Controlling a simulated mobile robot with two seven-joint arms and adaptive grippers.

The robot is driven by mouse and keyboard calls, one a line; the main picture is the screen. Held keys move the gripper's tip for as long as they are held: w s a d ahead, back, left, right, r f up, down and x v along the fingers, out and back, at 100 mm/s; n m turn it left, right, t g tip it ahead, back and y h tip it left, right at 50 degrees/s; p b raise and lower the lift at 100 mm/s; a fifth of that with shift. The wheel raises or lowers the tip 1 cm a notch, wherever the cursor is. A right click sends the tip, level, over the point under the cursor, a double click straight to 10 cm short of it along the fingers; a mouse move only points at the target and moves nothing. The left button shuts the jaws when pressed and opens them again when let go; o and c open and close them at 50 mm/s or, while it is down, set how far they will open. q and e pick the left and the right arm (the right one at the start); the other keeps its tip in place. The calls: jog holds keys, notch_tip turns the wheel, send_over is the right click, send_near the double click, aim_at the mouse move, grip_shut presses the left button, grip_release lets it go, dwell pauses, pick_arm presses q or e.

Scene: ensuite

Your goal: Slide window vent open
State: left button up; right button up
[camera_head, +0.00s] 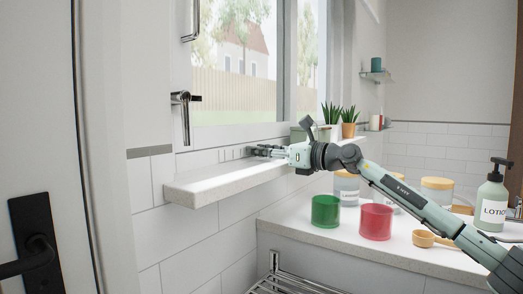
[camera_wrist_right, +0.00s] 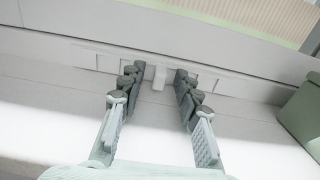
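The window vent (camera_head: 231,154) is a pale strip with several rectangular slots, low on the white window frame just above the sill. It also shows in the right wrist view (camera_wrist_right: 107,63), where a small white slider knob (camera_wrist_right: 159,77) sticks out from it. My right gripper (camera_head: 256,151) is over the sill, close in front of the vent. In the wrist view its two fingers (camera_wrist_right: 157,85) are spread, one on each side of the knob, with a gap on both sides. Contact is not visible. In the head view the gripper hides the knob. My left gripper is out of view.
The white sill (camera_head: 218,184) lies below my right gripper. A green box (camera_head: 310,133) and potted plants (camera_head: 348,122) stand to the right. The counter (camera_head: 330,233) holds green and red cups, jars and a lotion bottle under my right arm. A window handle (camera_head: 186,115) is at left.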

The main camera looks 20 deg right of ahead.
jog(key=shift+c, duration=0.3)
grip_shut()
jog(key=shift+d, duration=0.1)
jog(key=shift+w+d, duration=0.45)
jog(key=shift+o, duration=0.3)
grip_release()
jog(key=v, duration=1.2)
